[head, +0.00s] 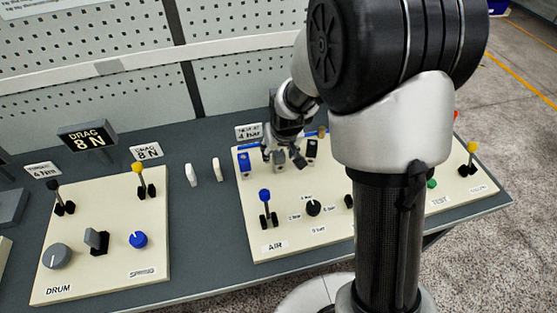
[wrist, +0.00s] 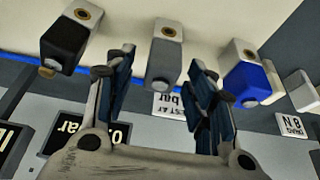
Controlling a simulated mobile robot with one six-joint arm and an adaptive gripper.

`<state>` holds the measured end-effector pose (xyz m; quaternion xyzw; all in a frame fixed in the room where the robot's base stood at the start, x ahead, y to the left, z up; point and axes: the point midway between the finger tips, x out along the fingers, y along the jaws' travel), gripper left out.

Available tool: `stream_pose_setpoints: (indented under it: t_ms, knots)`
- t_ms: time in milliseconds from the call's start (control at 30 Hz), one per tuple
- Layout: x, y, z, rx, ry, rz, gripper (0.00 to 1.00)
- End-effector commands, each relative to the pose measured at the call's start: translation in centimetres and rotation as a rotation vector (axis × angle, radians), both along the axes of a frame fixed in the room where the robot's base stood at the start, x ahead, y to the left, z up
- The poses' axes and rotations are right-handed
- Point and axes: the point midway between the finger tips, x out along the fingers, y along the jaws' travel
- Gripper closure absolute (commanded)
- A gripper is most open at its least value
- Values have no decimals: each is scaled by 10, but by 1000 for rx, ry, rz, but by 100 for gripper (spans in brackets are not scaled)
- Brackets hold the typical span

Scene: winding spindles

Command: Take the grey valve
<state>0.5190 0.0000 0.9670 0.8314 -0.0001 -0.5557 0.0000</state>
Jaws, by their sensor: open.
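The grey valve (wrist: 163,62) is a grey block-shaped handle on a pale fitting with a brass-coloured centre, in the middle of the wrist view. My gripper (wrist: 160,75) is open, with one finger on each side of the grey valve in that picture. I see gaps between the fingers and the valve; whether the valve lies fully at fingertip depth I cannot tell. In the head view my gripper (head: 283,155) is over the back of the AIR panel, and the grey valve (head: 279,158) is partly hidden by it.
A black valve (wrist: 68,40) and a blue valve (wrist: 250,82) flank the grey one closely. The AIR panel (head: 290,245) also carries a blue-topped lever (head: 264,196) and a black knob (head: 313,208). A label sign (head: 248,132) stands behind. My arm hides part of the panel.

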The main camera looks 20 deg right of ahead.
Motion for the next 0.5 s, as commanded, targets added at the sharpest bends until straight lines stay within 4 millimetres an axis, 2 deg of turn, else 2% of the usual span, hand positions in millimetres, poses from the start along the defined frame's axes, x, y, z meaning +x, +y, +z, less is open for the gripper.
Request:
stream_pose_setpoints:
  t_ms: [67,500]
  knots:
    - [0,0,1,0,0,0,50]
    - [0,0,1,0,0,0,79]
